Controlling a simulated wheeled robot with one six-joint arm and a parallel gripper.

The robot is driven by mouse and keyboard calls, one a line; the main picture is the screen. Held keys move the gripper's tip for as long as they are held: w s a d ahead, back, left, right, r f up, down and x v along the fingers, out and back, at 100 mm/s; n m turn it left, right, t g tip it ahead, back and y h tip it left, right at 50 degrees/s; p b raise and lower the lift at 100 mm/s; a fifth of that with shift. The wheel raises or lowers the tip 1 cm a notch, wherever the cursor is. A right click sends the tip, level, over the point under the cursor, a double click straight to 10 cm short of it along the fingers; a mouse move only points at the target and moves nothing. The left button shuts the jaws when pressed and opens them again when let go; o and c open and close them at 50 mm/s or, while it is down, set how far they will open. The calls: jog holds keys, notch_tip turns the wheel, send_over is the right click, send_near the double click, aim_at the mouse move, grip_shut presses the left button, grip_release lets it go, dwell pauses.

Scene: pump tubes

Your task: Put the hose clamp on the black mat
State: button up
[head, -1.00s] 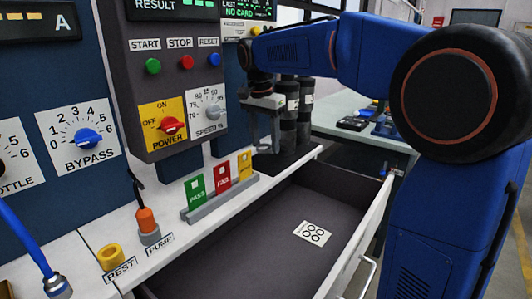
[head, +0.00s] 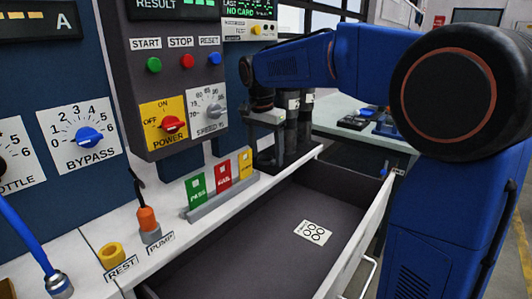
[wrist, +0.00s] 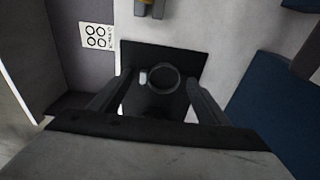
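The black mat (head: 294,164) lies at the far end of the white counter, and also shows in the wrist view (wrist: 195,53). In the wrist view the hose clamp (wrist: 163,91), a thin dark ring with a small pale piece (wrist: 143,77) at its left, appears over the mat between my fingers. A gap seems to show on either side of it. I cannot tell its exact height over the mat. My gripper (wrist: 160,84) is open and points down; in the head view (head: 266,160) it is above the mat, and the clamp cannot be made out there.
Dark upright tubes (head: 304,120) stand close behind my gripper. The green PASS (head: 196,192), red FAIL (head: 223,177) and yellow (head: 245,163) cards stand in a rack nearer. The open drawer (head: 250,240) is beside the counter, with a marked white card (head: 313,232) inside.

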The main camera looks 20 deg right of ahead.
aim_at(263, 161)
jog(key=shift+r, duration=0.1)
notch_tip(263, 161, up, 12)
jog(key=a, duration=0.1)
jog(key=shift+s, duration=0.45)
jog(key=shift+s+a, duration=0.1)
